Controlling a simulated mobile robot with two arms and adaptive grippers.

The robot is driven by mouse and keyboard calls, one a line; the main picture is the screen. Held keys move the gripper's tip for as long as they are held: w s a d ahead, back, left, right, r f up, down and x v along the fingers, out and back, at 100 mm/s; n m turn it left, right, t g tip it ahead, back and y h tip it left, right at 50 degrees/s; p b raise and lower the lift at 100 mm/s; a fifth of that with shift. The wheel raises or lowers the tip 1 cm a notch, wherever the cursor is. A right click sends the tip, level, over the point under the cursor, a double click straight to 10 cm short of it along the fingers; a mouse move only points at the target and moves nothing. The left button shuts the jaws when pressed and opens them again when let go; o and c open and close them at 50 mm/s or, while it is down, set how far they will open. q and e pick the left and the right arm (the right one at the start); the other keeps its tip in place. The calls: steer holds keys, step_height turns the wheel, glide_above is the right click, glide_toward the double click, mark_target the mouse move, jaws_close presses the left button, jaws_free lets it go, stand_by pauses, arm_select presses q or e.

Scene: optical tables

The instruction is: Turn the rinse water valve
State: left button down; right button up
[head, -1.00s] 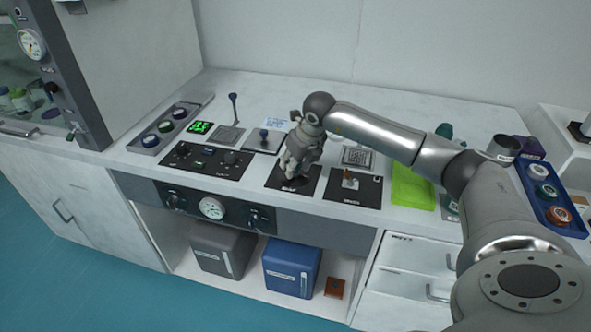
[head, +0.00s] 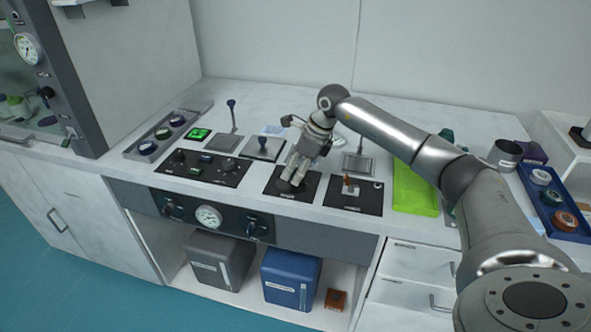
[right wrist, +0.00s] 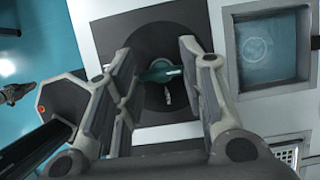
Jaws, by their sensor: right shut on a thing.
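My right gripper (head: 291,180) is over a small black square plate (head: 311,187) near the front of the white bench. In the right wrist view, the fingers of the right gripper (right wrist: 161,85) stand on both sides of a teal handle (right wrist: 160,73) on a dark round base, which I take to be the rinse water valve. The gripper is shut on this handle. In the head view the hand hides the handle, and I cannot read the plate's label.
A black control panel (head: 204,168) with knobs lies left of the plate. Another black plate (head: 361,202) with a small orange-topped lever lies right. A green mat (head: 415,190) and a blue tray (head: 557,223) are farther right. A gauge panel (head: 230,219) is on the bench front.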

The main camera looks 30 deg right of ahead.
stand_by(0.5)
steer(key=o, duration=1)
steer(key=v, duration=1.2)
steer(key=shift+w+r, duration=0.1)
steer(key=shift+w, duration=0.05)
